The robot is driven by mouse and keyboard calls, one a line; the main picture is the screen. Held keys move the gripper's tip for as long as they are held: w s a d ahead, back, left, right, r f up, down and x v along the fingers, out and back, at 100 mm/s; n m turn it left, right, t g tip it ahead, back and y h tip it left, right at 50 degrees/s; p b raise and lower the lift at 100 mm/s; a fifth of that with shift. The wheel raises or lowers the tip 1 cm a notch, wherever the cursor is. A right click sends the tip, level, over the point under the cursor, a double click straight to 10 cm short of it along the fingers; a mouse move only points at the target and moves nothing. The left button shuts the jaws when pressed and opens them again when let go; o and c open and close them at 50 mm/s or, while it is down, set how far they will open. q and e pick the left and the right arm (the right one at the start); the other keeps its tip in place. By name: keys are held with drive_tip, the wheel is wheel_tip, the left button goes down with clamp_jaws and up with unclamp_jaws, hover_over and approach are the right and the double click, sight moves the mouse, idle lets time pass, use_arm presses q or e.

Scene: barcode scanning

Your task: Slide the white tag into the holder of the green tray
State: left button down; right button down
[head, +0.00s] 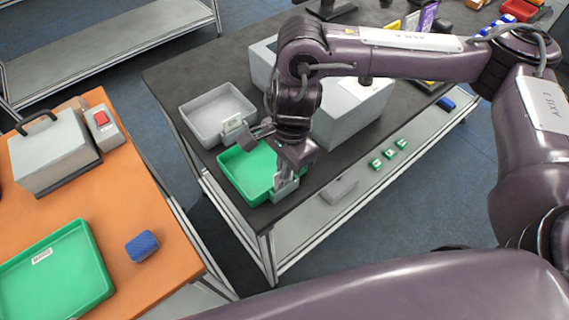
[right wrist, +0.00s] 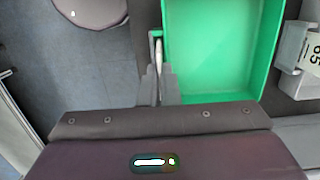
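The green tray (head: 242,172) sits at the near left corner of the dark table, and it also shows in the right wrist view (right wrist: 220,50). My right gripper (head: 286,178) points down at this holder. Its fingers (right wrist: 158,88) look closed on the thin white tag (right wrist: 158,55), seen edge-on. The tag is at the holder; how deep it sits is hidden. My left gripper is not in view.
A grey tray (head: 212,108) with a tagged holder (head: 234,126) stands behind the green tray. Grey boxes (head: 350,112) stand to the right.

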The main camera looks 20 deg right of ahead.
drive_tip(key=c, duration=1.6)
unclamp_jaws()
drive_tip(key=shift+r, duration=0.1)
drive_tip(key=shift+w+d+r, duration=0.1)
drive_tip(key=shift+d+r, duration=0.05)
drive_tip(key=shift+r, duration=1.1)
drive_tip(key=shift+d+r, duration=0.15)
drive_tip(key=shift+r, duration=1.15)
drive_tip(key=shift+w+d+r, duration=0.1)
drive_tip(key=shift+d+r, duration=0.05)
drive_tip(key=shift+r, duration=1.1)
drive_tip(key=shift+s, duration=0.1)
